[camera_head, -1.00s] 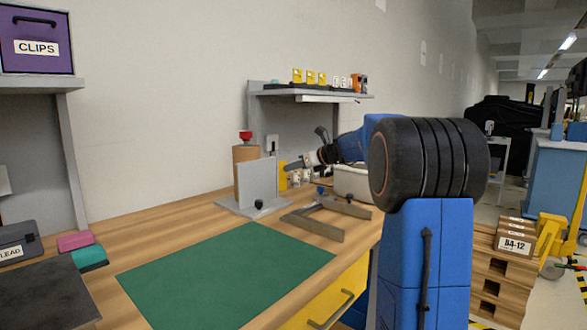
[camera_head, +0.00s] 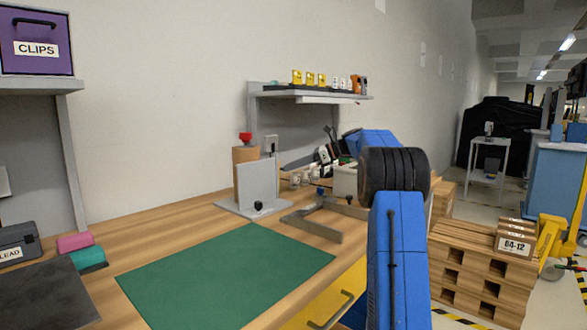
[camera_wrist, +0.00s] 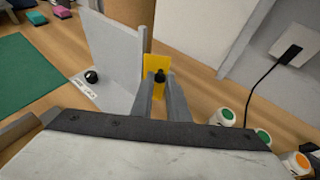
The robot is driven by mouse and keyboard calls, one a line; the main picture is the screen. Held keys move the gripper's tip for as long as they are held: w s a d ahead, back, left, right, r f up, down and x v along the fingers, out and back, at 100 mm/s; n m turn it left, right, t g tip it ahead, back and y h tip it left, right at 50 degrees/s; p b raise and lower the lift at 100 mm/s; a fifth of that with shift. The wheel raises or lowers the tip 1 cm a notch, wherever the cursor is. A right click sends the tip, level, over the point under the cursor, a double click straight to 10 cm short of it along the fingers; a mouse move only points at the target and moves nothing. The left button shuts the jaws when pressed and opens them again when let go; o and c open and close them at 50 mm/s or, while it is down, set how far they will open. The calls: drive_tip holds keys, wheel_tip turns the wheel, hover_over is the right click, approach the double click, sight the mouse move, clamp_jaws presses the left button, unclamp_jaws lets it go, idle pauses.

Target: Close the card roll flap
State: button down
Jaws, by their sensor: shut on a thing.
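The card roll (camera_head: 245,160) stands upright on the bench with a red knob on top, partly behind an upright grey plate (camera_head: 256,186). In the wrist view the yellow flap (camera_wrist: 154,60) is upright by the right edge of the grey plate (camera_wrist: 115,48); whether it touches is unclear. A small black knob (camera_wrist: 160,76) sits on its face. The two grey fingers of my gripper (camera_wrist: 162,92) are closed on this knob. In the head view my gripper is not clearly visible and the flap cannot be made out.
A second black knob (camera_wrist: 91,77) is on the stand's base. Bottles with green and orange caps (camera_wrist: 263,138) stand close right of my gripper. A grey angled bracket (camera_head: 318,224) lies in front of the stand. The green mat (camera_head: 225,275) is clear.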

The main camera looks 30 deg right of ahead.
drive_tip(key=shift+w+a+n+g+y, duration=0.1)
drive_tip(key=shift+w+n+g+y, duration=0.35)
drive_tip(key=shift+n+g, duration=0.45)
drive_tip(key=shift+w+n+g+y, duration=0.4)
drive_tip(key=shift+n+g, duration=0.35)
drive_tip(key=shift+g, duration=0.15)
drive_tip(key=shift+w+a+n+g+y, duration=0.1)
drive_tip(key=shift+w+n+g+y, duration=0.3)
drive_tip(key=shift+n+g, duration=0.5)
drive_tip(key=shift+w, duration=0.1)
drive_tip(key=c, duration=1.7)
unclamp_jaws()
drive_tip(key=shift+a, duration=0.1)
